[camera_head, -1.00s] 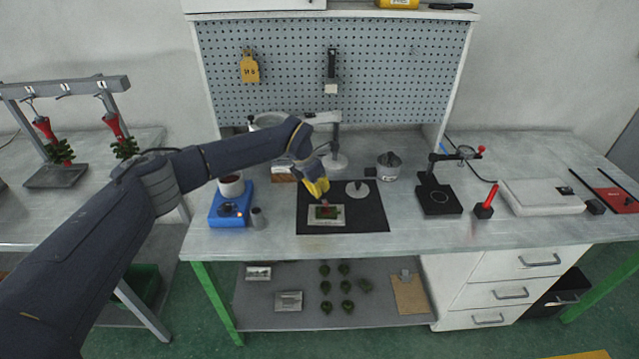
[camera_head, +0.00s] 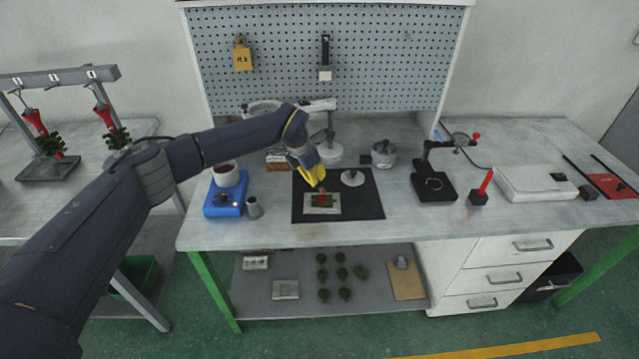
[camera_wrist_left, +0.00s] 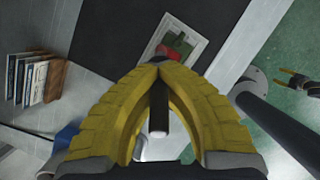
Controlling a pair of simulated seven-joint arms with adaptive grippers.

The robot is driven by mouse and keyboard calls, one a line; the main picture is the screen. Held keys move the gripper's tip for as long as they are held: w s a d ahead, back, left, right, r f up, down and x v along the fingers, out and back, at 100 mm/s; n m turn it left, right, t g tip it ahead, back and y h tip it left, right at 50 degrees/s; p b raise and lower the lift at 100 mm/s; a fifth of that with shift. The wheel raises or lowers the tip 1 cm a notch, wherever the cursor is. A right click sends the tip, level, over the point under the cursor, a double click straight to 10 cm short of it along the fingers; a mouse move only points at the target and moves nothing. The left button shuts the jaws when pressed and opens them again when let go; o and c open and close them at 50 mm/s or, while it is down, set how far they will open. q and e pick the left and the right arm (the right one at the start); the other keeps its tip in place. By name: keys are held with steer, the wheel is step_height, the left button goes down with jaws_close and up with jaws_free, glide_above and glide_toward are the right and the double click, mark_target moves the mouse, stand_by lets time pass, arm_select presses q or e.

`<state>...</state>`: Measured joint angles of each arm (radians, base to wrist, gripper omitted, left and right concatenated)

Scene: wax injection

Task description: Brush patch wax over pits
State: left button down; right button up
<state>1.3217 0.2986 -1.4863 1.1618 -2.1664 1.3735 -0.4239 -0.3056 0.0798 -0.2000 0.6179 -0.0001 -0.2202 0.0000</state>
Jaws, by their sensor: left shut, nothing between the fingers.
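A small green and red wax piece (camera_head: 321,201) lies on a pale tray (camera_head: 309,211) on the black mat (camera_head: 361,211). The wax piece also shows in the left wrist view (camera_wrist_left: 178,44), just beyond my fingertips. My left gripper (camera_head: 319,184) is shut, with its yellow fingertips above the tray. In the left wrist view, the fingertips (camera_wrist_left: 159,68) meet, and a dark stick (camera_wrist_left: 158,105) with a pale end shows between the finger bodies; I cannot tell whether it is gripped. My right gripper (camera_wrist_left: 284,81) shows open and empty at the right edge of the left wrist view, over the floor.
A blue heater (camera_head: 225,202) with a pot and a small grey cup (camera_head: 254,208) stand left of the mat. A round white disc (camera_head: 353,178) is on the mat. A black stand (camera_head: 434,187) and a red-handled tool (camera_head: 486,183) are right. The bench front is clear.

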arm_select(q)
step_height(320, 180, up, 3)
steer(key=shift+a+f, duration=0.1)
steer(key=shift+r, duration=2.35)
steer(key=shift+r, duration=0.1)
